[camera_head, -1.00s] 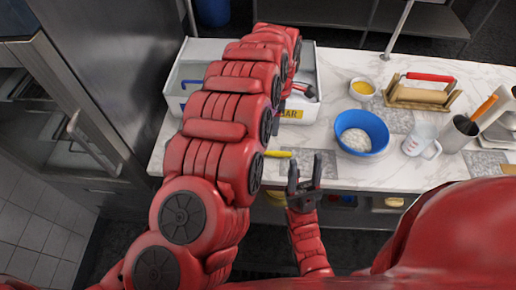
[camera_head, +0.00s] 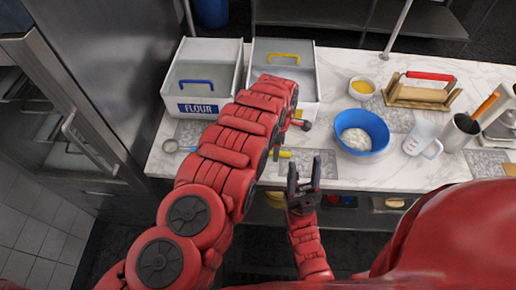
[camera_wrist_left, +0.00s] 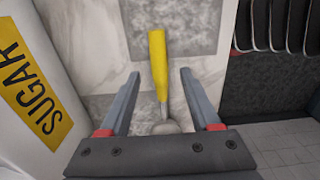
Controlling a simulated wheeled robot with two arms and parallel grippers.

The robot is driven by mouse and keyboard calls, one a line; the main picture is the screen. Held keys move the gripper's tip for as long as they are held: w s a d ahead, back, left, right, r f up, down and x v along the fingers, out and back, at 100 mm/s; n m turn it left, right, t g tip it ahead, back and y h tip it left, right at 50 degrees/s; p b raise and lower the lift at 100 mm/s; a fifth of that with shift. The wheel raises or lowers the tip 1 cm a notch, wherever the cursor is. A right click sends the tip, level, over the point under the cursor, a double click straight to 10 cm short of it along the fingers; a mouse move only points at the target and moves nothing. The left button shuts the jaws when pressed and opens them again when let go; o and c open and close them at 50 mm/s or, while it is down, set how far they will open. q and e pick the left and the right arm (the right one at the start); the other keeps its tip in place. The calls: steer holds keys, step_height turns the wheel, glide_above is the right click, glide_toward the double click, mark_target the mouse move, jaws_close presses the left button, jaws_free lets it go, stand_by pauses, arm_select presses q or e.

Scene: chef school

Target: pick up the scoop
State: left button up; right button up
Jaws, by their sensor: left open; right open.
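The scoop has a yellow handle (camera_wrist_left: 158,62) and a grey metal head (camera_wrist_left: 166,127). It lies on the counter, and in the left wrist view it shows between the fingers of my left gripper (camera_wrist_left: 160,74). That gripper is open, with a gap on both sides of the scoop, and not closed on it. In the head view only the tip of the yellow handle (camera_head: 286,154) shows past my left arm, which hides most of the gripper. My right gripper (camera_head: 304,172) is open and empty at the counter's front edge.
The sugar bin (camera_wrist_left: 28,85) stands close left of my left gripper. The flour bin (camera_head: 198,107) is at the back left, with a round-headed tool (camera_head: 171,145) before it. A blue bowl (camera_head: 361,131), cup (camera_head: 423,140) and utensil holder (camera_head: 458,134) stand to the right.

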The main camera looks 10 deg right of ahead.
arm_select(q)
steer(key=shift+f, duration=0.8)
jaws_close()
